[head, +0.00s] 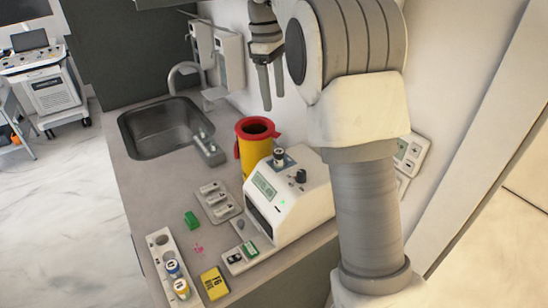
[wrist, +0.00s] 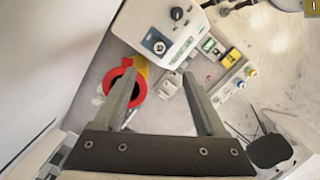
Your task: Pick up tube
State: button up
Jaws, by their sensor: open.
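Two capped tubes stand upright in a white rack at the front left of the counter in the head view: one with a blue cap (head: 173,268) and one with a yellow cap (head: 182,288). The rack (head: 162,254) has further round holes. My gripper (head: 273,102) is open and empty, high above the back of the counter, far from the rack.
A white device (head: 295,200) with a screen stands mid-counter. Behind it is a yellow bin with a red rim (head: 257,129). A sink (head: 160,126) lies at back left.

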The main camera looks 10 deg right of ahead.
jog(key=w+f, duration=0.1)
send_near(279, 151)
jog(key=f, duration=0.5)
jog(key=shift+w+d+f, duration=0.1)
jog(key=shift+d, duration=0.15)
jog(key=shift+s+d+f+p, duration=0.1)
jog(key=shift+s+f+p, duration=0.1)
jog(key=shift+f, duration=1.3)
jog(key=shift+s+d+f+p, duration=0.1)
jog(key=shift+s+f+p, duration=0.05)
jog(key=shift+f, duration=1.3)
grip_shut()
